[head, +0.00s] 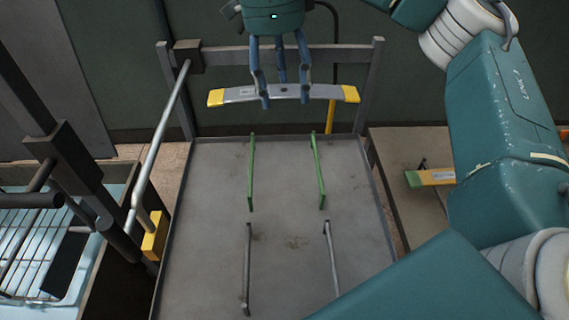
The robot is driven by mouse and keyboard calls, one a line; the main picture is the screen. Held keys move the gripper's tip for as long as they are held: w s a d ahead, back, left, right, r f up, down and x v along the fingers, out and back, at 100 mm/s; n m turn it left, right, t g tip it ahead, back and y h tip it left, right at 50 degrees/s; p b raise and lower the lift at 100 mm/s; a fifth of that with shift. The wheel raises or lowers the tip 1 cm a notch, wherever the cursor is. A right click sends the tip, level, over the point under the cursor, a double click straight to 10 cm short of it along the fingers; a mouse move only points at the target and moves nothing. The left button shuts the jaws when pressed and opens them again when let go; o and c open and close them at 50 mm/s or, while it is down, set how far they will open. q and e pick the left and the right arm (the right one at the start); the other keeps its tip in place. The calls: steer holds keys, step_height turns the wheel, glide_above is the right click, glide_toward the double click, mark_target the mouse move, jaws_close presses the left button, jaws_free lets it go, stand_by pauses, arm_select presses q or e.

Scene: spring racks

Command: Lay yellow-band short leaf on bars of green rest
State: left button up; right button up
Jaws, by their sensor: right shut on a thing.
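The yellow-band short leaf (325,92) is a slightly bowed grey strip with yellow ends. My right gripper (284,98) is shut on it near its middle, with fingers pointing down. The leaf lies crosswise in the picture, held in front of the back rail and past the far ends of the green bars. The green rest is a pair of thin green bars, the left one (251,172) and the right one (319,172), on a grey tray table (290,215). Both bars are bare. My left gripper is out of view.
Two grey bars (247,270) stand nearer on the same tray. A grey rail frame (335,56) rises behind it. A side table (400,150) at right holds a leaf with green and yellow bands (437,177). A wire rack (30,240) and a slanted metal rod (160,130) are at left.

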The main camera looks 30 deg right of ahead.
steer(key=shift+f+p, duration=0.7)
steer(key=shift+f, duration=9)
arm_select(q)
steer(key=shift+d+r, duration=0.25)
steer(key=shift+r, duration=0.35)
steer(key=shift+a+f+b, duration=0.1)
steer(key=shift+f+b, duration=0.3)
steer(key=shift+b, duration=0.05)
arm_select(e)
steer(key=shift+f, duration=0.5)
steer(key=o, duration=1.6)
steer(key=shift+c, duration=0.2)
steer(key=shift+s, duration=0.1)
